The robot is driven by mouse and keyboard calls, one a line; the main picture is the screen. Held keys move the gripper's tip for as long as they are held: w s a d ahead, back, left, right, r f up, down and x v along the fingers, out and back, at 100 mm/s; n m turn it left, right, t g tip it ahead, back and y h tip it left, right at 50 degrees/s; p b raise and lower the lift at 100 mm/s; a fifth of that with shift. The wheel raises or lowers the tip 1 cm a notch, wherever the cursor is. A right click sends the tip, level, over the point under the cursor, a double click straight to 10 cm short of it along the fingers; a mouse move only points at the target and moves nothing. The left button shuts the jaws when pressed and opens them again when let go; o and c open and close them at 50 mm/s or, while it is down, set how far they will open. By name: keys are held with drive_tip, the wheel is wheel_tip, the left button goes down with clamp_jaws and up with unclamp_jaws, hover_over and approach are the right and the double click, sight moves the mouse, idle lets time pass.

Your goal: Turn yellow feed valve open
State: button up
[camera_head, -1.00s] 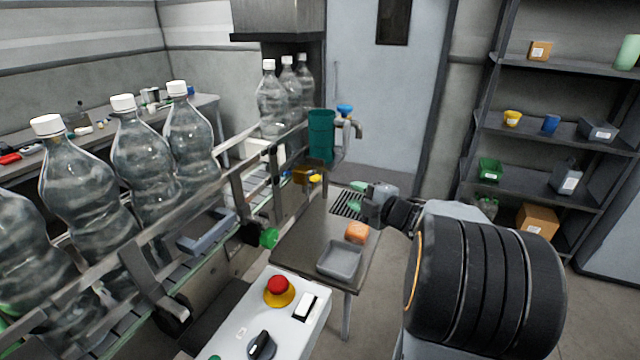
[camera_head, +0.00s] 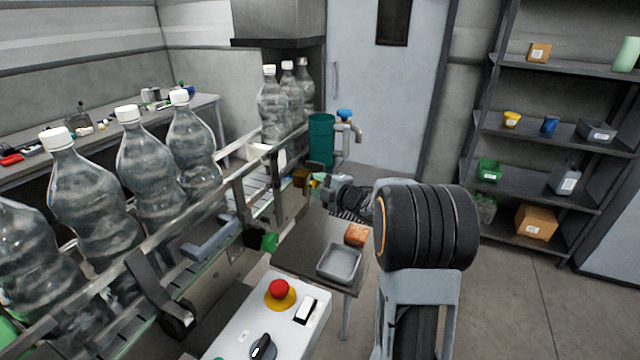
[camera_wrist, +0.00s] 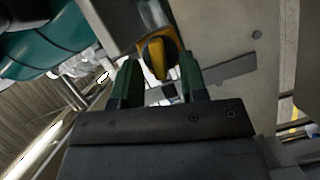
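The yellow feed valve (camera_wrist: 158,58) shows in the wrist view, just beyond and between my fingertips. It has a yellow handle on a yellow-orange body. In the head view the valve's brownish-yellow body (camera_head: 300,178) sits on the side of the conveyor, with the handle mostly hidden by my gripper. My gripper (camera_head: 318,182) reaches over the far end of the small table toward the valve. In the wrist view its two green fingers (camera_wrist: 156,80) are apart, one on each side of the handle. I cannot tell whether they touch it.
A line of large clear bottles (camera_head: 150,160) stands along the conveyor at left. The small table holds a grey tray (camera_head: 339,263) and an orange sponge (camera_head: 356,235). A control box with a red button (camera_head: 279,289) is in front. A teal bin (camera_head: 321,140) and tap (camera_head: 346,130) stand behind.

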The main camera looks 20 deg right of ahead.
drive_tip(key=shift+w, duration=0.15)
clamp_jaws()
drive_tip(key=n+t+b, duration=0.1)
drive_tip(key=n+b, duration=0.1)
drive_tip(key=b, duration=0.6)
drive_tip(key=shift+f+n+b, duration=0.2)
drive_tip(key=shift+n+b, duration=0.15)
drive_tip(key=shift+n, duration=0.05)
unclamp_jaws()
